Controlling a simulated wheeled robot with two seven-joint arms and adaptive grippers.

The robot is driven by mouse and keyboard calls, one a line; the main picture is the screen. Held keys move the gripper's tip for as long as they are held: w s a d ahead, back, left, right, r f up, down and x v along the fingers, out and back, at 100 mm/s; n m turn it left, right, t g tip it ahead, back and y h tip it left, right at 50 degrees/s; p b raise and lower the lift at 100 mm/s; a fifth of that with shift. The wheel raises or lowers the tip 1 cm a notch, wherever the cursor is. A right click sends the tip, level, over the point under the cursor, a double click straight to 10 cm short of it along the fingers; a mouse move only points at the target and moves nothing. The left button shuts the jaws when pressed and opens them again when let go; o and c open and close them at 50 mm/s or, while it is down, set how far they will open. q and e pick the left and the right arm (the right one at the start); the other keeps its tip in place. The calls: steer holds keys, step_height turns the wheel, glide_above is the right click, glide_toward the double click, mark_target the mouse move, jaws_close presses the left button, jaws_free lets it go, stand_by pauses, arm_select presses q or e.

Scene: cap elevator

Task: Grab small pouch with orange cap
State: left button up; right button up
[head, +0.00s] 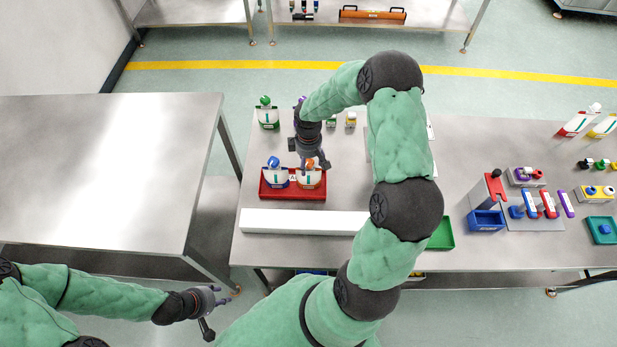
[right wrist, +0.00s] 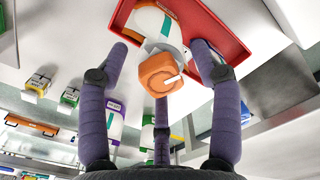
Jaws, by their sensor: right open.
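The small white pouch with the orange cap (head: 310,179) stands in the right half of a red tray (head: 293,196) on the table. In the right wrist view the orange cap (right wrist: 158,75) faces the camera, with the white pouch (right wrist: 152,24) behind it. My right gripper (head: 317,165) is open over this pouch. In the right wrist view its fingers (right wrist: 160,62) are spread around the cap, with gaps at both sides; I see no contact. My left gripper (head: 222,300) is open and empty, low at the front left, away from the pouch.
A pouch with a blue cap (head: 274,176) stands beside it in the same tray. A white bar (head: 300,221) lies in front. The left table (head: 100,170) is bare. Racks and bins (head: 486,221) fill the right side.

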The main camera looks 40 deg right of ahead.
steer(key=shift+f, duration=0.4)
jaws_close()
steer(key=shift+r, duration=0.1)
steer(key=shift+r, duration=0.75)
steer(key=s+d+r, duration=0.6)
steer(key=s+r, duration=0.5)
steer(key=s, duration=0.1)
steer(key=shift+s+r+p, duration=0.2)
steer(key=shift+s+p, duration=0.1)
